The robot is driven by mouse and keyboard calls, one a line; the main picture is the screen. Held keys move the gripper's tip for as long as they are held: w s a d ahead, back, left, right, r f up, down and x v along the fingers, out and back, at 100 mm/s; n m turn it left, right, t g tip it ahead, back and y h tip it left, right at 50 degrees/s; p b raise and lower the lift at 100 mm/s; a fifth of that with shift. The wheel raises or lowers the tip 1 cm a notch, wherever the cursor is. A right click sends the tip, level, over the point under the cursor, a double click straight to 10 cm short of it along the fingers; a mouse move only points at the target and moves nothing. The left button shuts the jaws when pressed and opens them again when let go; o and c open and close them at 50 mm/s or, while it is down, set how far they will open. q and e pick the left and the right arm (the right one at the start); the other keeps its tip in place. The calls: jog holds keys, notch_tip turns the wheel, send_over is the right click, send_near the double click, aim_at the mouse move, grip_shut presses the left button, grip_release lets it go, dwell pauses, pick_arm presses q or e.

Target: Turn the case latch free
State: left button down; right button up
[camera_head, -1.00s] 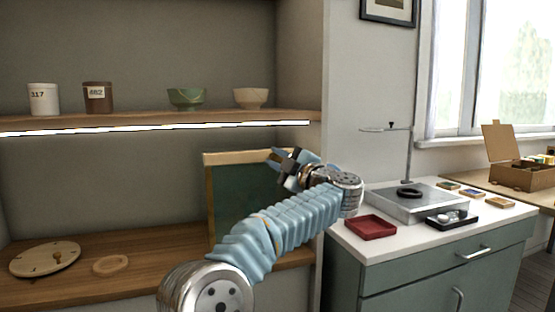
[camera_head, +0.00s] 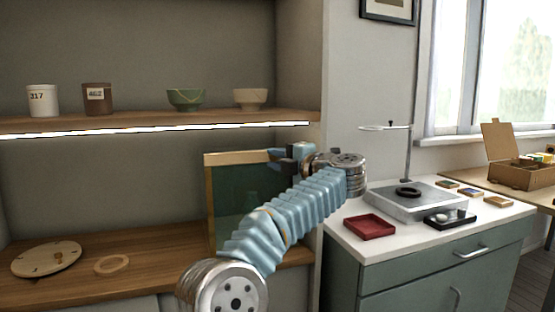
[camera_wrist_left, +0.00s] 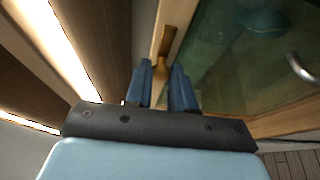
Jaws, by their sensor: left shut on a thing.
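The case (camera_head: 212,200) stands on the lower shelf, with a wooden frame and a dark green glass front. In the left wrist view its frame (camera_wrist_left: 290,122) surrounds the glass. A brass-brown latch (camera_wrist_left: 166,42) lies on the frame's edge. My left gripper (camera_head: 278,154) is at the case's upper right corner. In the left wrist view its two blue fingers (camera_wrist_left: 163,82) are shut on the latch, one on each side. The latch's far end shows beyond the fingertips; its near part is partly hidden. In the head view the latch is hidden. My right gripper is not in view.
A teal bowl (camera_wrist_left: 262,22) shows behind the glass, and a curved metal handle (camera_wrist_left: 302,68) is at the right. A lit shelf edge (camera_head: 160,128) runs above the case. A wooden disc (camera_head: 45,259) and ring (camera_head: 111,264) lie left. A red tray (camera_head: 369,227) is on the right cabinet.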

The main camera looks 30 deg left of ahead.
pick_arm(q)
jog(key=shift+f, duration=0.1)
jog(key=c, duration=1)
grip_release()
jog(key=b+v, duration=0.1)
jog(key=v, duration=1.2)
jog(key=shift+d, duration=0.35)
jog(key=shift+s, duration=0.15)
